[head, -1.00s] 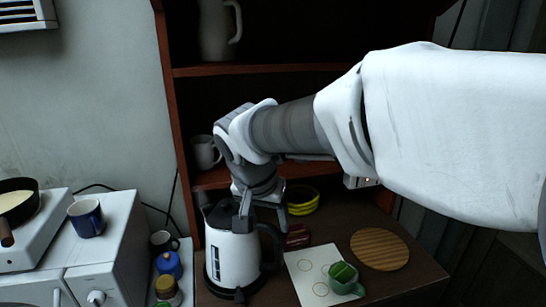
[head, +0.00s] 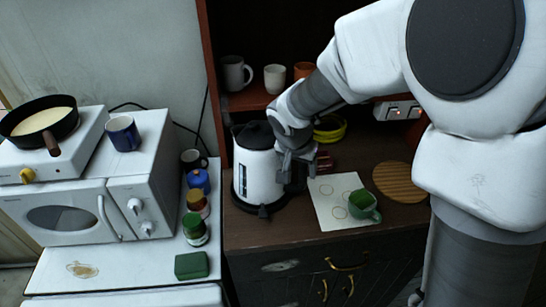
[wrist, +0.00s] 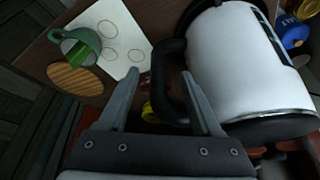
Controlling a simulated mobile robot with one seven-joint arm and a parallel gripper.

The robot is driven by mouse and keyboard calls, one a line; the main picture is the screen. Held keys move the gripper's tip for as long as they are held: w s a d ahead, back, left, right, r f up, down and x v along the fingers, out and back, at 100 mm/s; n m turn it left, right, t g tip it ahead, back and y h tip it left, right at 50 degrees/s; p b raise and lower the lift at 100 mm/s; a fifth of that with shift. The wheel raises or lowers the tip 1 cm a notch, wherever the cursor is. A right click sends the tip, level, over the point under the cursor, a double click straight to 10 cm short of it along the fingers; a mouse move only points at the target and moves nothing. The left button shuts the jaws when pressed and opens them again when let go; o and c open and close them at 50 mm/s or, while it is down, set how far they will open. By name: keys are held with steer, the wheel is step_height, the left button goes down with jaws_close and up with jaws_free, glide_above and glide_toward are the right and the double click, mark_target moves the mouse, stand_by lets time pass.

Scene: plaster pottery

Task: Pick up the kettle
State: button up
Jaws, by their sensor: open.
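The kettle (head: 258,168) is white with a black lid and black base. It stands upright at the left end of the dark wooden counter in the head view. In the wrist view the kettle (wrist: 235,60) fills the upper right, with its black handle (wrist: 168,82) facing my gripper. My gripper (head: 297,183) is at the handle side of the kettle. In the wrist view my gripper (wrist: 160,85) is open, and the handle lies between or just beyond its fingers, nearer the right finger. I cannot tell whether they touch.
A white paper (head: 335,215) with ring marks, a green cup (head: 363,205) and a round wooden board (head: 398,182) lie right of the kettle. Jars (head: 195,229) and a microwave (head: 65,212) stand left. Shelf cups (head: 236,73) are above.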

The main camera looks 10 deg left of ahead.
mark_target(301, 170)
steer(key=shift+p+x, duration=0.35)
steer(key=shift+x, duration=1.8)
steer(key=shift+w+d+r, duration=0.1)
steer(key=shift+w+d, duration=0.05)
steer(key=shift+d, duration=0.05)
jaws_close()
steer(key=shift+a+r, duration=0.1)
